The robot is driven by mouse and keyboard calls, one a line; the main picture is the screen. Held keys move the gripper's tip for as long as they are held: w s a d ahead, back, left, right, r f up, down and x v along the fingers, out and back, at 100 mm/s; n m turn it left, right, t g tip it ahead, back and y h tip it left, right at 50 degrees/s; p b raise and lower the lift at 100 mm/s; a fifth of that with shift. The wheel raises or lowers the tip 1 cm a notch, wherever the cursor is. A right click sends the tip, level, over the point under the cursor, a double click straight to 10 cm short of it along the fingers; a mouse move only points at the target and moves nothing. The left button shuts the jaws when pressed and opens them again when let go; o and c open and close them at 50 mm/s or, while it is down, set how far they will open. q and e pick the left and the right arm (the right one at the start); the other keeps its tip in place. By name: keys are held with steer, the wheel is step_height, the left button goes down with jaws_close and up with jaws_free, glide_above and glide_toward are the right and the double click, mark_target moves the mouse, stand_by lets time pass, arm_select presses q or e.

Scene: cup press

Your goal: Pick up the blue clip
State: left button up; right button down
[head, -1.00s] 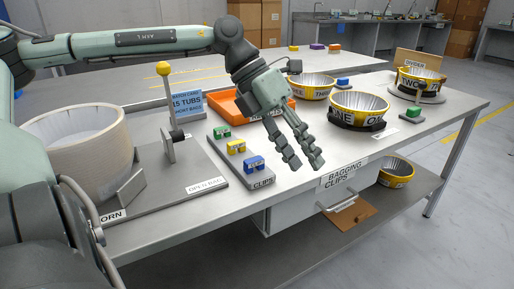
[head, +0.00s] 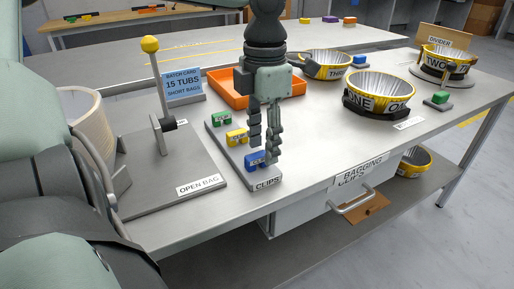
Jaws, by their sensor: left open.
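The blue clip (head: 254,159) sits at the near end of a grey clip board labelled CLIPS (head: 268,183). A yellow clip (head: 236,137) and a green clip (head: 220,118) sit behind it on the same board. My left gripper (head: 262,155) points straight down at the blue clip, with its fingers apart and open. One finger covers part of the clip; whether the fingers touch it I cannot tell. My right gripper is not in view.
An orange tray (head: 228,98) lies behind my gripper. A lever with a yellow knob (head: 150,44) stands at left. A drawer handle (head: 352,203) juts out in front.

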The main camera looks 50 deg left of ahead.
arm_select(q)
steer(key=shift+f, duration=0.9)
steer(key=shift+c, duration=0.3)
steer(key=c, duration=0.8)
steer(key=shift+c, duration=0.2)
steer(key=shift+r, duration=0.15)
